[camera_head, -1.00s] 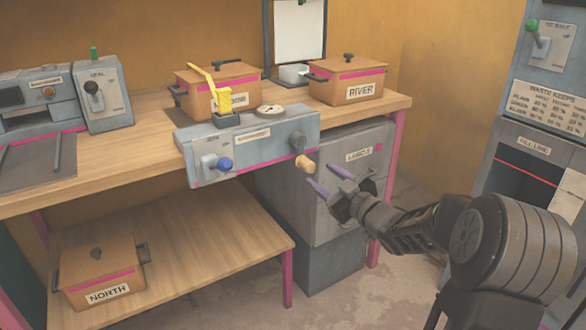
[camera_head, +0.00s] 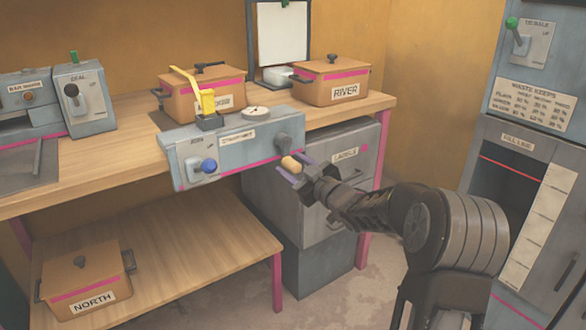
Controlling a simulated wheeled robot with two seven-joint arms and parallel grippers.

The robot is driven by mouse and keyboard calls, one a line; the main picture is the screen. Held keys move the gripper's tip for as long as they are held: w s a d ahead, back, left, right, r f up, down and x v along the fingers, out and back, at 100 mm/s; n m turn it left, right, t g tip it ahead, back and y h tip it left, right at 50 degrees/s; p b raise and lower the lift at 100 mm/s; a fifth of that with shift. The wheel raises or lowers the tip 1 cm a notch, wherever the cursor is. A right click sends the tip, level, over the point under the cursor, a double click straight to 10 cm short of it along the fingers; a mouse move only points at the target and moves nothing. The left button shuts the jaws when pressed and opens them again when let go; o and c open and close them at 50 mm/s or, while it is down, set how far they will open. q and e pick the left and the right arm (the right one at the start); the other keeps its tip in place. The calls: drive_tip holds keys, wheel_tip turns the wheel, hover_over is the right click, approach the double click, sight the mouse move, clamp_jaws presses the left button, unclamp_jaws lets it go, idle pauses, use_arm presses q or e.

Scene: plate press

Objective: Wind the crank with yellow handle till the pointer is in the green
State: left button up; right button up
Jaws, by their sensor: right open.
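The grey press box (camera_head: 235,148) sits at the table's front edge. A crank hub (camera_head: 284,141) is on its front right, with a tan-yellow handle (camera_head: 291,164) low and pointing outward. A small round dial (camera_head: 256,112) lies on top of the box; its pointer and any green zone are too small to read. My right gripper (camera_head: 297,169) is open, its purple-tipped fingers on either side of the crank handle. The handle appears between them; I cannot tell whether they touch it. My left gripper is out of view.
A yellow lever (camera_head: 207,100) stands on the box and a blue-knobbed switch (camera_head: 208,166) is on its front. Lidded boxes, one marked RIVER (camera_head: 331,84), stand behind. A grey cabinet (camera_head: 325,190) is under the table, close behind my right gripper.

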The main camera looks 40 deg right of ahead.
drive_tip(key=shift+c, duration=0.2)
clamp_jaws()
idle(0.4)
drive_tip(key=shift+a+f, duration=0.1)
idle(0.8)
